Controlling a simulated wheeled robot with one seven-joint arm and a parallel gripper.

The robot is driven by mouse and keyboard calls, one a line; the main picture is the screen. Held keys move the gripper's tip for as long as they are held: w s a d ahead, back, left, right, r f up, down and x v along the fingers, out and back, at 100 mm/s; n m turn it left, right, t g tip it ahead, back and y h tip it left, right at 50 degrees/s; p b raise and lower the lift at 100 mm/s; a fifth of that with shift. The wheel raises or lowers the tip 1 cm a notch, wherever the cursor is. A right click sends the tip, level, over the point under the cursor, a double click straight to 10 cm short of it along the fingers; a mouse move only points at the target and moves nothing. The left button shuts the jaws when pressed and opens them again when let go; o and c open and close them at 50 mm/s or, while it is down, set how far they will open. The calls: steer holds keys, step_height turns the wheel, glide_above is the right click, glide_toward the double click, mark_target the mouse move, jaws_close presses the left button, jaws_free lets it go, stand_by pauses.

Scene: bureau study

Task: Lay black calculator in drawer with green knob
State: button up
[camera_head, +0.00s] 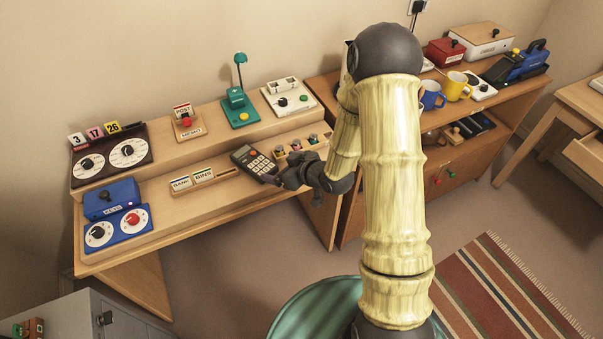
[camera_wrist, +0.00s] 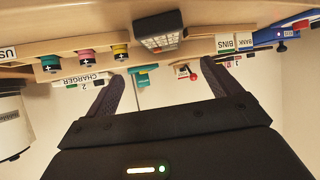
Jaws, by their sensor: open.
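The black calculator (camera_head: 250,158) lies tilted on the left desk, beside the label holders; its keys face up. In the wrist view it (camera_wrist: 158,35) is at the top, beyond my fingertips. My gripper (camera_head: 282,178) is at the desk's front edge, just right of the calculator; its fingers (camera_wrist: 160,85) are apart with nothing between them. A green knob (camera_head: 438,181) shows on the front of the right wooden cabinet, near a red knob (camera_head: 452,170). I cannot tell whether that front is a drawer; it looks closed.
A blue box (camera_head: 111,198) and dial panels fill the desk's left end. Mugs (camera_head: 456,86) stand on the right cabinet. Striped rug (camera_head: 500,290) and open floor lie in front.

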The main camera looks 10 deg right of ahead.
steer(key=s+d+r+m+g+h, duration=0.3)
steer(key=s+d+r, duration=0.2)
steer(key=s, duration=0.4)
steer(key=s+d+r+m+g+h, duration=0.4)
steer(key=s+d+r, duration=0.1)
steer(key=s, duration=0.5)
steer(key=shift+r+m, duration=0.3)
steer(key=shift+r, duration=0.25)
steer(key=shift+c, duration=0.4)
